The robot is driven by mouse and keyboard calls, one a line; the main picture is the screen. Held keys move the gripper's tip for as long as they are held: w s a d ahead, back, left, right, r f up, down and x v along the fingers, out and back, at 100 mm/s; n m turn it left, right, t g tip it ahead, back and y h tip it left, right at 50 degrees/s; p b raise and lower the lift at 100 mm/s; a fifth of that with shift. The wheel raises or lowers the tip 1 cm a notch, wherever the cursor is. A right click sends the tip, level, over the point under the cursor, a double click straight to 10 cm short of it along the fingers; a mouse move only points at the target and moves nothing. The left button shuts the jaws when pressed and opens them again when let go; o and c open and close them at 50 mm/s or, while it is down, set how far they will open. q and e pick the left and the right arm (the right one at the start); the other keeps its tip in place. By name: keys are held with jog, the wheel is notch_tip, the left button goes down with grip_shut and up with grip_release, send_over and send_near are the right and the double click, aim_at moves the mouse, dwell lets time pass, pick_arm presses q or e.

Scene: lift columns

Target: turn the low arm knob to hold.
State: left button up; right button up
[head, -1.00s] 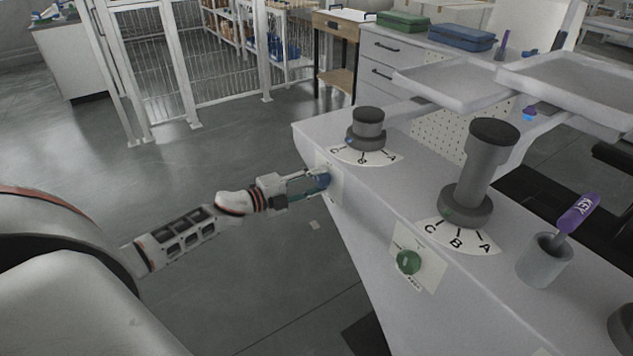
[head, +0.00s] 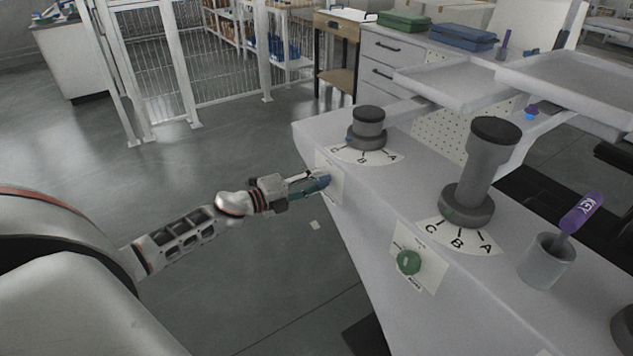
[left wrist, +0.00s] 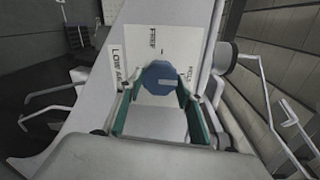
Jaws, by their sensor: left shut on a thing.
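The blue low arm knob (head: 324,181) sits on a white label plate (head: 335,190) on the end face of the grey bench. In the left wrist view the knob (left wrist: 158,78) shows a pale line that lies roughly sideways, its right end towards the HOLD lettering (left wrist: 189,76). The FREE lettering (left wrist: 153,36) is above the knob. My left gripper (head: 314,184) is shut on the knob, with its green fingers on either side of it. My right gripper is not in view.
A green knob (head: 408,262) is on the bench's front side. Two grey columns (head: 487,165) (head: 369,125) stand on lettered dials. A purple KEY tag (head: 580,213) stands in a grey cup (head: 546,262). The floor left of the bench is open.

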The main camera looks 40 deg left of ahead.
pick_arm(q)
jog(key=o, duration=1.1)
jog(key=v, duration=1.2)
jog(key=s+d+f+n+g+y+p, duration=0.1)
jog(key=s+d+f+n+p, duration=0.1)
jog(key=s+d+f+n, duration=0.3)
jog(key=s+d+f+n+g+y+p, duration=0.1)
jog(key=s+d+f+n, duration=0.4)
jog(key=d, duration=0.8)
jog(key=s+d+f+n+g+y+p, duration=0.1)
jog(key=s+d+f+n+g+p, duration=0.2)
jog(key=s+d+f+n, duration=0.3)
jog(key=shift+s+d+f+n+y+p, duration=0.15)
jog(key=shift+s+d+n, duration=0.45)
jog(key=shift+s, duration=0.6)
jog(key=shift+s+d+r+n+y+p, duration=0.15)
jog(key=shift+s+d+n, duration=0.25)
jog(key=shift+s+n, duration=0.65)
jog(key=shift+s+d+f+n+y+p, duration=0.15)
jog(key=shift+s+d+n, duration=0.35)
jog(key=shift+s, duration=0.9)
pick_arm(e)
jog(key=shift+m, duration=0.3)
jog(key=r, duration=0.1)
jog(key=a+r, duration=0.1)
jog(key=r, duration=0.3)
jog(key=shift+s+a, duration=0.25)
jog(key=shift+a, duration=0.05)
